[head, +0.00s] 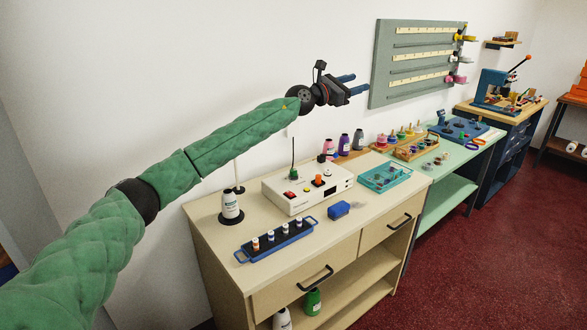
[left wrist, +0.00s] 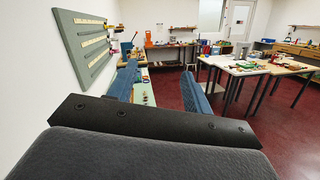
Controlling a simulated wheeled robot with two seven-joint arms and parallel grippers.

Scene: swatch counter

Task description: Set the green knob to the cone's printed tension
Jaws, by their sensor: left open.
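A white box (head: 310,190) with a red switch, an orange part and small controls on its top stands on the beige counter. My left gripper (head: 361,82) is open and empty, high above the counter near the wall, well apart from box and cone. Its two blue fingers also show spread in the left wrist view (left wrist: 160,68). My right gripper is not in view.
A blue tray (head: 245,253) with several small spools lies in front of the box. A blue block (head: 339,210) and a teal tray (head: 384,177) lie to its right. Pink, purple and dark cones stand behind. A grey-green wall board (head: 385,75) hangs near my left gripper.

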